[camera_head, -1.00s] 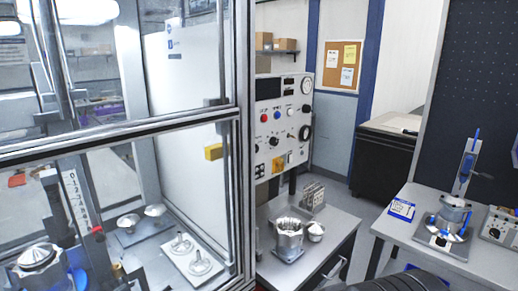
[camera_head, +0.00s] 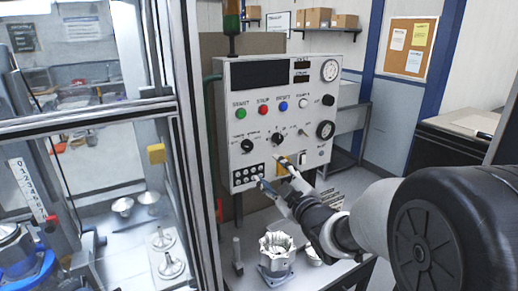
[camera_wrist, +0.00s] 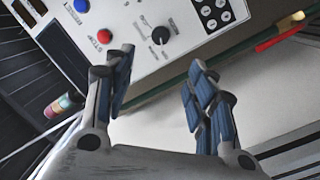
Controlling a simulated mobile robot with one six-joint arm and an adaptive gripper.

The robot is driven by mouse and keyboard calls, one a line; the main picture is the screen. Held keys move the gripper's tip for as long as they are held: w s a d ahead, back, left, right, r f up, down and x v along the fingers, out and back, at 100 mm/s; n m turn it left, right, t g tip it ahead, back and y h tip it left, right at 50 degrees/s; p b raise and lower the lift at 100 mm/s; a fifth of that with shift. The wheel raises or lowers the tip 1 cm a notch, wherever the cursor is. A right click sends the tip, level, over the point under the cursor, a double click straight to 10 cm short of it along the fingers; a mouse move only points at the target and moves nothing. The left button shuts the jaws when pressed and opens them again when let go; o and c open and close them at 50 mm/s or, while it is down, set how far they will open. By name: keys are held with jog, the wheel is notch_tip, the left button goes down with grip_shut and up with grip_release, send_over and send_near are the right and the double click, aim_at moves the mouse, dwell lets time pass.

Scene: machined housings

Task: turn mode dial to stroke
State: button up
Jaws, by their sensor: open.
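A grey control panel (camera_head: 310,143) carries two black knobs at mid height. The left knob (camera_head: 247,146) has small labels on either side, one of which seems to read stroke; its exact pointer setting is too small to tell. It also shows in the wrist view as a black knob (camera_wrist: 160,35) near the red button. The second knob (camera_head: 278,139) sits to its right. My gripper (camera_head: 269,171) is open and empty, in front of the lower panel. In the wrist view its fingers (camera_wrist: 160,75) are spread, with the left knob beyond the gap, apart from them.
Green, red (camera_head: 263,111) and blue buttons line the panel above the knobs. Black sockets (camera_head: 248,178) sit below. A metal housing (camera_head: 276,255) stands on the table under the panel. A framed glass enclosure (camera_head: 188,130) rises close on the left.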

aim_at(248, 147)
jog(key=x, duration=1.6)
jog(key=shift+w+a, duration=0.15)
jog(key=shift+w, duration=0.1)
jog(key=shift+c, duration=0.3)
jog(key=c, duration=1)
